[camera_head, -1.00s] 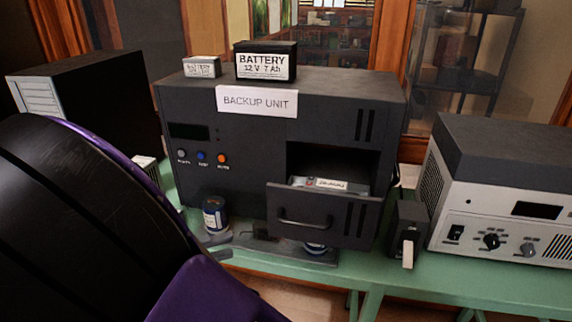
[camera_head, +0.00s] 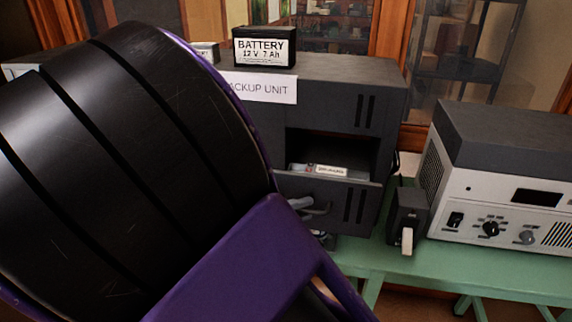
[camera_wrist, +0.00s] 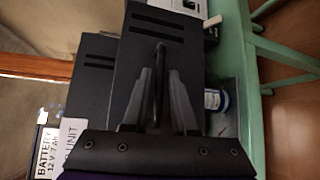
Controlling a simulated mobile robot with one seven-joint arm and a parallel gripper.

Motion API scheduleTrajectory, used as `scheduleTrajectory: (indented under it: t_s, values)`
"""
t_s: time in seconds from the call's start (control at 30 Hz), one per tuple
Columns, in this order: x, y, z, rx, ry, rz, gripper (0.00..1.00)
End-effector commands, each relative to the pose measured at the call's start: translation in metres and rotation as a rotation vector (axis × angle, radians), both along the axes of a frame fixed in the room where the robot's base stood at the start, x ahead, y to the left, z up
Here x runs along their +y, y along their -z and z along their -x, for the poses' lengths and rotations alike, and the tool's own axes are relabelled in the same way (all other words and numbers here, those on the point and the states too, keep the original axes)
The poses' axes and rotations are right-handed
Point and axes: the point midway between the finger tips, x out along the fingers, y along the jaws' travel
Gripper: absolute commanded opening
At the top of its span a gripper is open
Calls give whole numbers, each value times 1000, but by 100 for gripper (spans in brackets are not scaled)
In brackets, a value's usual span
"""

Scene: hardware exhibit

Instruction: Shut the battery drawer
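The backup unit (camera_head: 340,75) is a dark box on the green bench. Its battery drawer (camera_head: 345,198) stands part way out at lower right, and a battery (camera_head: 320,170) with a white label lies inside. In the wrist view the drawer front (camera_wrist: 155,35) fills the upper middle, turned sideways. In the head view my purple and black arm hides the unit's left part and most of the handle; the fingertips (camera_head: 312,206) show beside the drawer.
A labelled battery (camera_head: 264,47) stands on top of the unit, with a smaller one (camera_head: 206,51) partly hidden. A small black box (camera_head: 407,215) stands close to the drawer's right. A grey instrument (camera_head: 500,190) sits farther right. A blue-and-white can (camera_wrist: 212,100) stands near the drawer.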

Motion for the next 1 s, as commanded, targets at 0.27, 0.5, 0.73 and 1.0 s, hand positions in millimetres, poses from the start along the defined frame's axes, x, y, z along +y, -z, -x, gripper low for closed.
scheduleTrajectory:
  t_s: [0.27, 0.5, 0.73, 1.0]
  values:
    - [-8, 1, -4, 0, 0, 0, 26]
    - [-8, 1, -3, 0, 0, 0, 6]
    - [-7, 1, -3, 0, 0, 0, 0]
    - [-7, 1, -3, 0, 0, 0, 0]
